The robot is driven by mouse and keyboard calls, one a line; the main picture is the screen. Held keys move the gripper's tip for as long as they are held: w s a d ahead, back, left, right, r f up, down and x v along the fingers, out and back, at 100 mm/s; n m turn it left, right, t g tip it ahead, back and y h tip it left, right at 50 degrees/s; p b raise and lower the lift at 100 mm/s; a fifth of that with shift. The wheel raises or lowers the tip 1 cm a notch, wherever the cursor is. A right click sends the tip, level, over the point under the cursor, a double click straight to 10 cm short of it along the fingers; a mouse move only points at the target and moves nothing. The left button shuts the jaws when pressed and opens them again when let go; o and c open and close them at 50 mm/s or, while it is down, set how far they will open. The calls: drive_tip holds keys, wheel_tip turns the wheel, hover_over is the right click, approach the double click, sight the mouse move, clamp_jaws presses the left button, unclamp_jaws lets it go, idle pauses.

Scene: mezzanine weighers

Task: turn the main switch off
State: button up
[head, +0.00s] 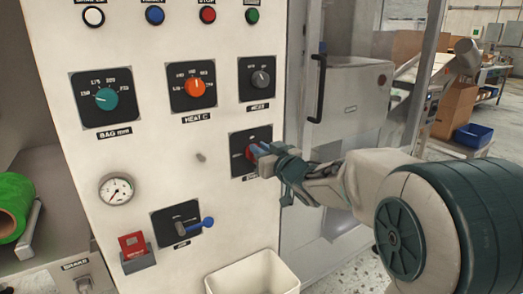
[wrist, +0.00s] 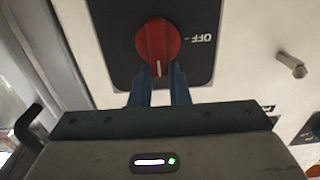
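The main switch is a red rotary knob (wrist: 157,42) on a black plate (wrist: 107,45) in the wrist view. A white line on the knob points down toward my gripper. The "OFF" mark (wrist: 202,38) is upside down, to the right of the knob. In the head view, the plate (head: 238,138) is at the lower right of the panel, and my gripper (head: 258,151) hides most of the red knob. In the wrist view my two blue fingers (wrist: 159,82) lie on either side of the knob's ridge and appear to press on it.
Near it on the white panel are an orange heat knob (head: 194,88), a grey knob (head: 261,79), a teal knob (head: 105,98) and a lever with a blue end (head: 207,222). A white bin (head: 252,275) stands below. A cabinet door with a black handle (head: 317,85) is to the right.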

sight(247, 153)
clamp_jaws()
drive_tip(key=shift+f, duration=0.1)
drive_tip(key=n+b, duration=0.4)
drive_tip(key=s+a+f+n+b, duration=0.1)
drive_tip(key=n+b, duration=0.3)
drive_tip(key=n, duration=0.1)
drive_tip(key=a+f+n+b, duration=0.1)
drive_tip(key=n+b, duration=0.3)
drive_tip(key=shift+s+n, duration=0.15)
drive_tip(key=shift+n, duration=0.25)
drive_tip(key=shift+f+n+b, duration=0.15)
drive_tip(key=shift+n+b, duration=0.65)
drive_tip(key=shift+n, duration=0.25)
drive_tip(key=shift+f+n+b, duration=0.1)
drive_tip(key=shift+n+b, duration=0.7)
drive_tip(key=shift+n, duration=0.25)
